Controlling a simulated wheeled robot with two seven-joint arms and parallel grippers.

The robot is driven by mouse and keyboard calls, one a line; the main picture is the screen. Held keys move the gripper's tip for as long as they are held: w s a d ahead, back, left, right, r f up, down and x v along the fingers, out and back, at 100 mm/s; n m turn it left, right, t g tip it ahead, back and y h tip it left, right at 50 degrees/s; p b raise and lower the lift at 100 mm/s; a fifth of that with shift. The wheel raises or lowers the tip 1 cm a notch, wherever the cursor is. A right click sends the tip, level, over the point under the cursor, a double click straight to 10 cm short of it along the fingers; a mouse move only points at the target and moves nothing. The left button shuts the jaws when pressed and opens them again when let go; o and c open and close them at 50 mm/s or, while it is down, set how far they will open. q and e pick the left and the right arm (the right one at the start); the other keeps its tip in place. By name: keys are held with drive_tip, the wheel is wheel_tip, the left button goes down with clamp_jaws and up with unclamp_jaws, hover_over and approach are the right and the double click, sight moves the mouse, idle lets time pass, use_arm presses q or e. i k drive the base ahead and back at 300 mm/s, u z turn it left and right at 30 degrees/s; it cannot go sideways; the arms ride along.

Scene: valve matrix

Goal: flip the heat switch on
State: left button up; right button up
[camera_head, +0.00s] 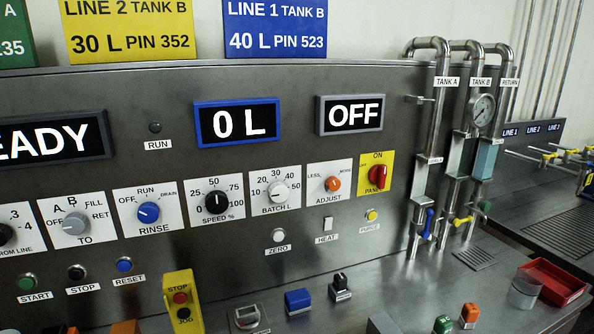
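The heat switch (327,223) is a small white rocker on the grey metal panel, right above a white label (326,239) reading HEAT. It is too small to tell which way the rocker is tipped. It sits below the orange ADJUST knob (332,184), between the white ZERO button (278,236) and the yellow PURGE button (371,215). A display (349,114) above it reads OFF. Neither of my grippers is in view, and nothing covers the switch.
The red PANEL knob (377,176) is up and right of the switch. Pipes with blue and yellow valve handles (428,224) stand to the right. The space before the switch is clear.

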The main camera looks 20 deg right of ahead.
sight(328, 224)
drive_tip(key=u, duration=1.55)
drive_tip(key=k, duration=0.8)
drive_tip(key=z, duration=1.5)
drive_tip(key=i, duration=0.5)
drive_tip(key=u, duration=0.05)
